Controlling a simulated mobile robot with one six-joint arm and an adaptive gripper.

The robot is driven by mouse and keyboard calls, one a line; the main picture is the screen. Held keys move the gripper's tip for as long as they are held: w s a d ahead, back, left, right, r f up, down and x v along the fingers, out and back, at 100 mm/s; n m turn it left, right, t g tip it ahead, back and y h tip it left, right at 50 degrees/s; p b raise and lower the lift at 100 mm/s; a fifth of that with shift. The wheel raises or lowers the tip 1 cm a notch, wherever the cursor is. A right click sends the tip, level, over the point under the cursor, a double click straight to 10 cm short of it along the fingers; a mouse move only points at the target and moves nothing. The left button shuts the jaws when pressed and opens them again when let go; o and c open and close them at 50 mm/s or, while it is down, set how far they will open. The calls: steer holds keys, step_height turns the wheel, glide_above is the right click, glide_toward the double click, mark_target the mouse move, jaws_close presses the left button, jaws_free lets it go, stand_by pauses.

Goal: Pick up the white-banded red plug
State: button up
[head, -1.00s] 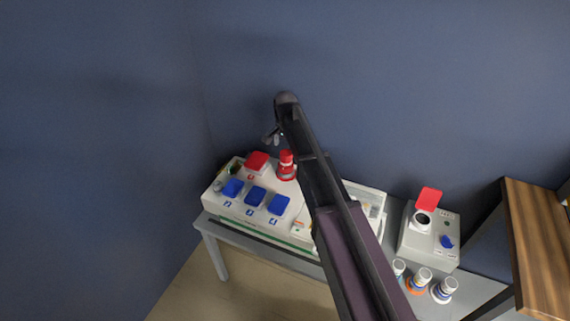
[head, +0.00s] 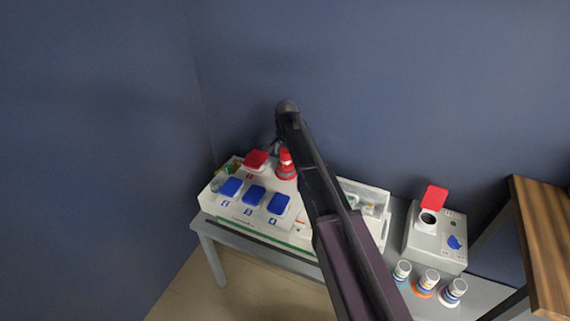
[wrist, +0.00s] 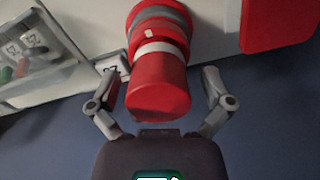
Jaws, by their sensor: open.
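The red plug (head: 286,166) with a white band stands upright in the large white socket box (head: 232,211), near its back edge. In the wrist view the plug (wrist: 158,85) is large, with its white band and a grey ring towards its base. My gripper (wrist: 160,92) is open, with one finger on each side of the plug's red end. The fingers look apart from the plug. In the head view my gripper is mostly hidden behind my arm, just above and behind the plug.
A red lid (head: 255,160) is left of the plug, and several blue lids (head: 254,196) are in front. To the right are a clear-lidded bin (head: 368,199), a grey socket box (head: 436,240) with a raised red lid, and banded plugs (head: 427,281). The wall is close behind.

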mark_target(286, 150)
stand_by(0.4)
steer(key=c, duration=1.2)
steer(key=shift+r, duration=0.2)
step_height(286, 150, up, 3)
steer(key=p, duration=0.3)
steer(key=shift+f, duration=0.1)
steer(key=s+d, duration=0.2)
steer(key=s, duration=0.3)
steer(key=s+d+r+p, duration=0.1)
steer(key=s, duration=0.4)
steer(key=s+d+p, duration=0.1)
steer(key=s+d, duration=0.1)
steer(key=s, duration=0.3)
steer(key=shift+d+r, duration=0.3)
steer(key=shift+r, duration=0.1)
